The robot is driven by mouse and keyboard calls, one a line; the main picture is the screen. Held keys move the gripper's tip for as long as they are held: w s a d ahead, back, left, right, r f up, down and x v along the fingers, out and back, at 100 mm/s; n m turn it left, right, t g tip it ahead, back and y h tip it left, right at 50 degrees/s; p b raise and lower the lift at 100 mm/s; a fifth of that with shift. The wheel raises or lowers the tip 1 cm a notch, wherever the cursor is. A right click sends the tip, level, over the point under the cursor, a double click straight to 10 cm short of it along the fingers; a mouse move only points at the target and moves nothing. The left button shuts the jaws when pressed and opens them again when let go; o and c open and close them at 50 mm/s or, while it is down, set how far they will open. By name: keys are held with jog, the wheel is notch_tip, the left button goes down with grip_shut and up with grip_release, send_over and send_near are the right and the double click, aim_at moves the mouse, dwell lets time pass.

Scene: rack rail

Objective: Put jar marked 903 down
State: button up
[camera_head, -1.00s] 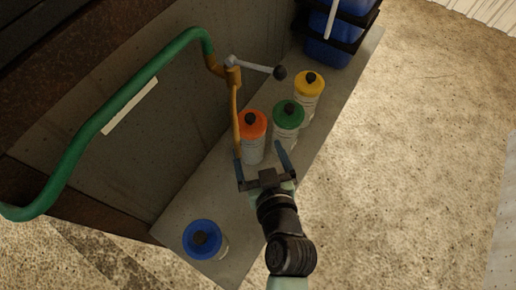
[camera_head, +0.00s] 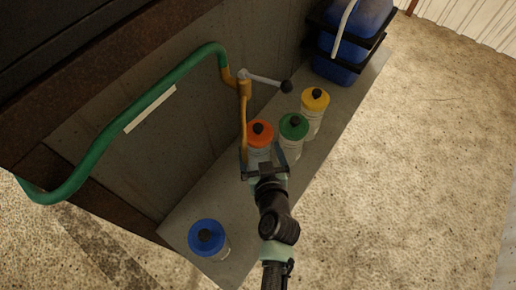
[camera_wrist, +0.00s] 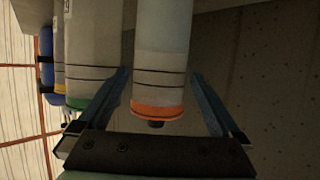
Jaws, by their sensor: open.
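A white jar with an orange lid (camera_head: 260,134) stands on the grey shelf (camera_head: 190,200). My gripper (camera_head: 262,152) is open, with its blue fingers spread at either side of this jar. In the wrist view the orange-lidded jar (camera_wrist: 162,50) appears upside down between the fingers, with a gap on each side. White jars with a green lid (camera_head: 293,126) and a yellow lid (camera_head: 315,99) stand just beyond it. A blue-lidded jar (camera_head: 207,238) stands apart at the near end. I cannot read the number 903 on any jar.
A green curved pipe (camera_head: 130,125) runs along the left, ending in an orange fitting (camera_head: 245,95). A grey lever (camera_head: 265,80) with a black knob reaches over the shelf behind the jars. Shelf between orange and blue lids is bare.

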jog(key=x, duration=0.3)
jog(key=shift+w, duration=0.4)
grip_shut()
